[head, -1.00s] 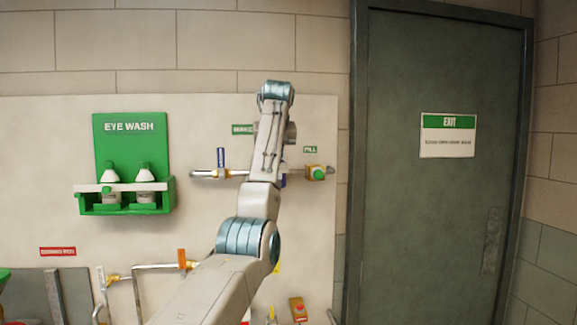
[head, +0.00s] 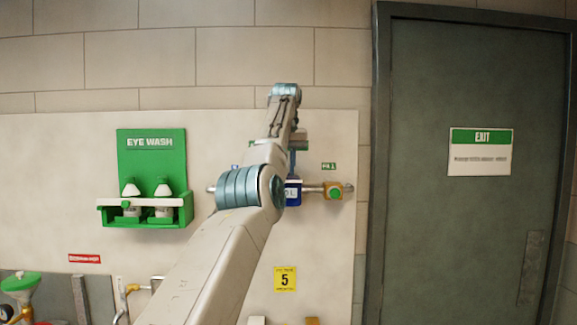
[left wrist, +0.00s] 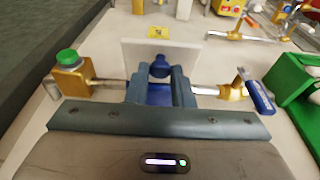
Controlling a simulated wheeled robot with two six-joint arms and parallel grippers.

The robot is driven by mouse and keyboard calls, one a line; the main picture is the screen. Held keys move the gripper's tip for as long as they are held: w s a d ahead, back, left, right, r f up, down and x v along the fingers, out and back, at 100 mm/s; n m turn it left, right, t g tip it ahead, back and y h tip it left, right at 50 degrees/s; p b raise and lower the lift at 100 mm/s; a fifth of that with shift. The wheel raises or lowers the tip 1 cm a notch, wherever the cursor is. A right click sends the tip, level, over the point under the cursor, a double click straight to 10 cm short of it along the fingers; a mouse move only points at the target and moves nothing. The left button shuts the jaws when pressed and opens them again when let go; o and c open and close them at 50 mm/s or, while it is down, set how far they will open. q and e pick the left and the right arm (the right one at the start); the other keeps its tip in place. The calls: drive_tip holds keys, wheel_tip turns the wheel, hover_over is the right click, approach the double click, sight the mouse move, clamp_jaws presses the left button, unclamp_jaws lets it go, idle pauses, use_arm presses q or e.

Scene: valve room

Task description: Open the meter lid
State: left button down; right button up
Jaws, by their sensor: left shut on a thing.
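The blue meter (head: 292,192) with a white label sits on the horizontal pipe, partly behind my left arm in the head view. In the left wrist view the meter (left wrist: 158,95) lies between my fingers. My left gripper (left wrist: 162,72) is shut on a blue rounded piece of the meter lid (left wrist: 160,67). A pale plate (left wrist: 188,54) shows just beyond the fingertips; I cannot tell if it is part of the lid. In the head view my left gripper (head: 298,143) is mostly hidden by its own wrist. My right gripper is not in view.
A brass valve with a green button (head: 334,191) is right of the meter. The left wrist view shows a blue-handled valve (left wrist: 258,95) on the other side. A green eye wash station (head: 150,180) hangs left; a grey door (head: 430,230) stands right.

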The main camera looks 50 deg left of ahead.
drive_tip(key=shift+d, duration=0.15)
use_arm(q)
drive_tip(key=c, duration=1.5)
unclamp_jaws()
drive_tip(key=shift+o, duration=1.1)
drive_tip(key=shift+w, duration=0.1)
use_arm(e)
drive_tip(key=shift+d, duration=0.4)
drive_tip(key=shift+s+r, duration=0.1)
use_arm(q)
drive_tip(key=p+v, duration=0.6)
drive_tip(key=v, duration=0.4)
drive_tip(key=shift+r+p, duration=0.3)
drive_tip(key=shift+r, duration=0.05)
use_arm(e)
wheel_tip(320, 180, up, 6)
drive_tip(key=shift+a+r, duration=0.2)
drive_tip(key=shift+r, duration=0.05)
use_arm(q)
drive_tip(key=shift+f, duration=0.1)
